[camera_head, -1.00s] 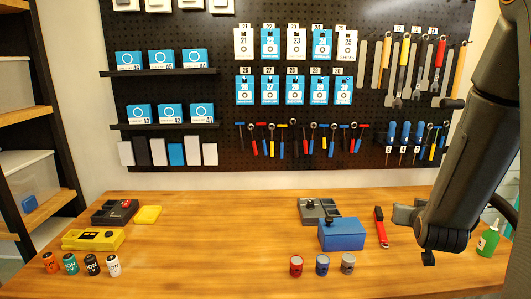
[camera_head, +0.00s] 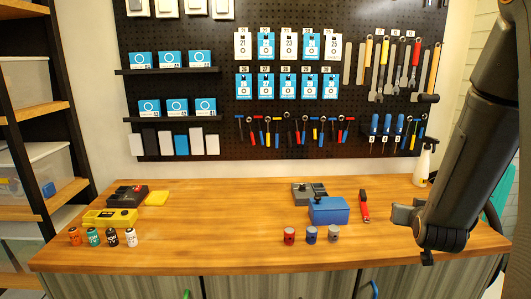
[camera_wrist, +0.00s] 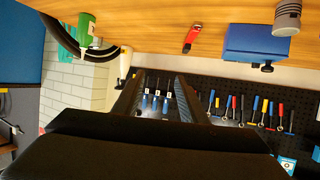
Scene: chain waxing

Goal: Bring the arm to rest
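My arm (camera_head: 465,170) hangs folded at the right side of the head view, in front of the bench's right end. My gripper (camera_wrist: 162,82) shows in the wrist view as two dark fingers with a clear gap between them. It is open and nothing is between the fingers. Through the gap, blue-handled screwdrivers on the pegboard show in the distance. The wrist picture is upside down. In the head view, the fingers cannot be told clearly from the rest of the arm's end.
The wooden bench (camera_head: 230,225) bears a blue box (camera_head: 328,210), a red-handled tool (camera_head: 364,206), several small cans (camera_head: 93,237) and a yellow case (camera_head: 110,217). A green bottle (camera_wrist: 86,30) shows in the wrist view. A black pegboard (camera_head: 225,110) stands behind. The bench's middle is clear.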

